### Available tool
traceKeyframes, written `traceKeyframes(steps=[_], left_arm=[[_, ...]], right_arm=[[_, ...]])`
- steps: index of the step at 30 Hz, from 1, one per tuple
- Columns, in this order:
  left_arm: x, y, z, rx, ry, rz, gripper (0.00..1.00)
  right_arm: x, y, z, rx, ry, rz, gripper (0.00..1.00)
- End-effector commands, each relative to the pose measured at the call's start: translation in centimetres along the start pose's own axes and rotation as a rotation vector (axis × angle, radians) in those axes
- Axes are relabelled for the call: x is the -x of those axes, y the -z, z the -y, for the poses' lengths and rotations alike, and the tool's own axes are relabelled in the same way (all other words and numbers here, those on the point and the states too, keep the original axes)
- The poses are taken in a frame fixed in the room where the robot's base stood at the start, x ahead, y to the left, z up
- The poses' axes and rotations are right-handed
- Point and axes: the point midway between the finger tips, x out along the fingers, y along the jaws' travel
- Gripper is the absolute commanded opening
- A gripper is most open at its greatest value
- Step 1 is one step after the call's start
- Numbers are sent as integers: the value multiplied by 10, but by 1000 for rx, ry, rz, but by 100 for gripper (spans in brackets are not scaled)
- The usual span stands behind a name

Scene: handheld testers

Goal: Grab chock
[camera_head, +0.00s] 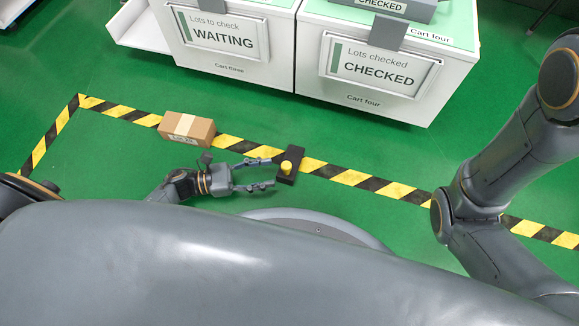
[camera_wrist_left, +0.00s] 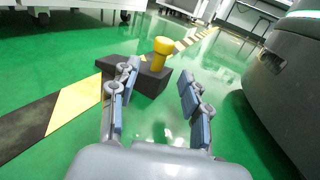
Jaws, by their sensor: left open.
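The chock (camera_head: 292,157) is a dark block with a yellow knob on top. It sits on the green floor at the yellow and black striped line in the head view. In the left wrist view the chock (camera_wrist_left: 152,80) lies ahead, its yellow knob (camera_wrist_left: 161,49) standing up between the finger lines. My left gripper (camera_head: 273,173) is open, low near the floor, with its fingertips pointing right at the chock. The left fingertip overlaps the block in the wrist view; I cannot tell whether they touch. The right gripper is not in view; only my right arm shows.
A cardboard box (camera_head: 187,129) lies on the striped line left of the chock. A WAITING cart (camera_head: 236,62) and a CHECKED cart (camera_head: 388,88) stand behind. My grey base is close on the near side. Green floor (camera_head: 335,203) is free right of the chock.

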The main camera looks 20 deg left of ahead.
Motion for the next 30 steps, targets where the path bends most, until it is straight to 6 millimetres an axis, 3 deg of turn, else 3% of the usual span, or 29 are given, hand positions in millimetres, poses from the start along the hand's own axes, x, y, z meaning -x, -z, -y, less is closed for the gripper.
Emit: traceKeyframes(steps=[7,15,24,30], left_arm=[[-20,1,0,-1,1,4,47],[-58,0,-1,0,1,3,47],[-64,-2,-1,2,-1,1,47],[-64,-2,-1,2,-1,1,8]], right_arm=[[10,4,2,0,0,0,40],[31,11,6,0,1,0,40],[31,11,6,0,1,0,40],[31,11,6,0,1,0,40]])
